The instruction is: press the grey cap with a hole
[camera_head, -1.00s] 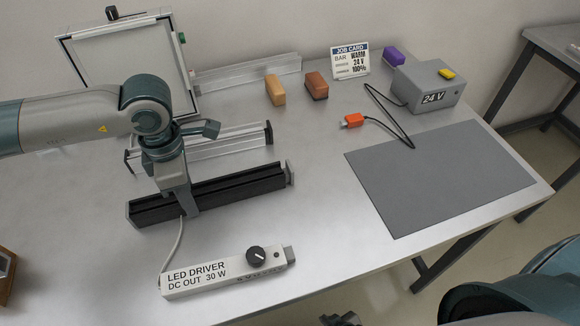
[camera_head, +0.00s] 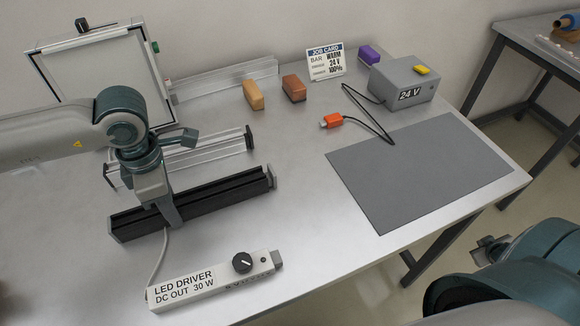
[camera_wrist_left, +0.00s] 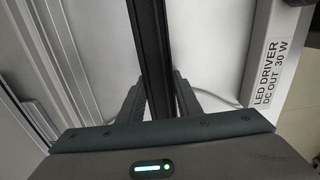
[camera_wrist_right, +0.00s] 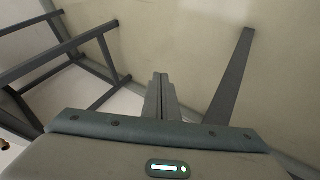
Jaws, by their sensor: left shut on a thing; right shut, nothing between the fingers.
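A long black bar (camera_head: 222,194) lies on the silver table, left of centre. A small grey end cap (camera_head: 271,177) is at its right end; I cannot make out a hole in it. My left gripper (camera_head: 172,212) is shut on the black bar, left of its middle. The left wrist view shows the black bar (camera_wrist_left: 152,60) between the two fingers. My right gripper (camera_head: 487,250) is past the table's right edge, far from the bar. In the right wrist view its fingers (camera_wrist_right: 160,85) are together and empty.
A white LED driver (camera_head: 215,283) with a black knob lies in front of the bar. Clear bars with a dark end cap (camera_head: 249,138) lie behind it. A grey mat (camera_head: 420,170), an orange connector (camera_head: 332,121) and a 24 V box (camera_head: 402,82) are at the right. The table centre is clear.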

